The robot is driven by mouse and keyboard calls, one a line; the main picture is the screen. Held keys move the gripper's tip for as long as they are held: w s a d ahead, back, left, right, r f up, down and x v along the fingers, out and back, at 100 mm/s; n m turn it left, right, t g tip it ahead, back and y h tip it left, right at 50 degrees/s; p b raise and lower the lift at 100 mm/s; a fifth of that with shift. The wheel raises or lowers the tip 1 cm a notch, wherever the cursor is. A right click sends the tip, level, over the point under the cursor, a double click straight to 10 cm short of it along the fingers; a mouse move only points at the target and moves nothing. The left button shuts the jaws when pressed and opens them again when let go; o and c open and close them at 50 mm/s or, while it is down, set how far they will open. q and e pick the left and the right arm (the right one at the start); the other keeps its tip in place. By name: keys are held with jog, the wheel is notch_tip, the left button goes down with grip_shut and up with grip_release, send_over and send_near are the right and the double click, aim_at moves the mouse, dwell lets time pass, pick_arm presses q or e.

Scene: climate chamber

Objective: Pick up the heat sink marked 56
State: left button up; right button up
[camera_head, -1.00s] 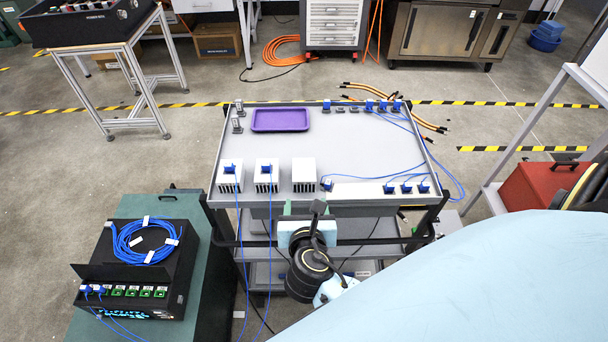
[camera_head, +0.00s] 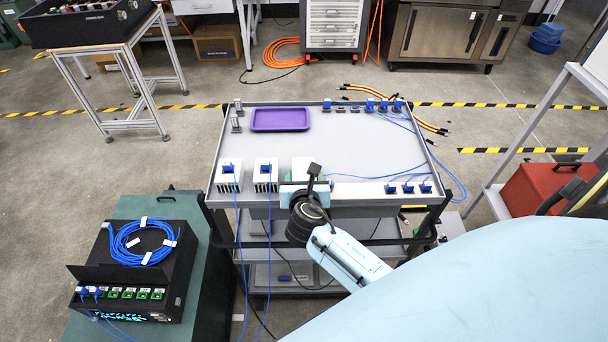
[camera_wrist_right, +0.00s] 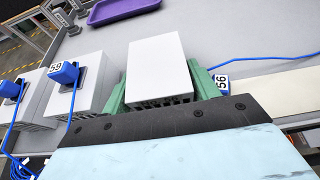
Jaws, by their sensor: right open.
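A white, finned heat sink (camera_wrist_right: 158,65) stands on the grey cart top, its upper face plain. A tag reading 56 (camera_wrist_right: 221,84) shows on a blue connector just right of it. My right gripper (camera_wrist_right: 161,78) is open, with its green fingers on either side of this heat sink. Whether they touch it I cannot tell. My left gripper is not in view.
Two similar heat sinks with blue connectors stand to the left (camera_head: 229,180) (camera_head: 265,180); the nearer one's connector is tagged 59 (camera_wrist_right: 55,68). A purple tray (camera_head: 281,129) lies farther back. Blue cables cross the cart (camera_head: 340,145), whose middle is clear.

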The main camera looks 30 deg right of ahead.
jog(key=shift+r, duration=0.1)
jog(key=c, duration=0.8)
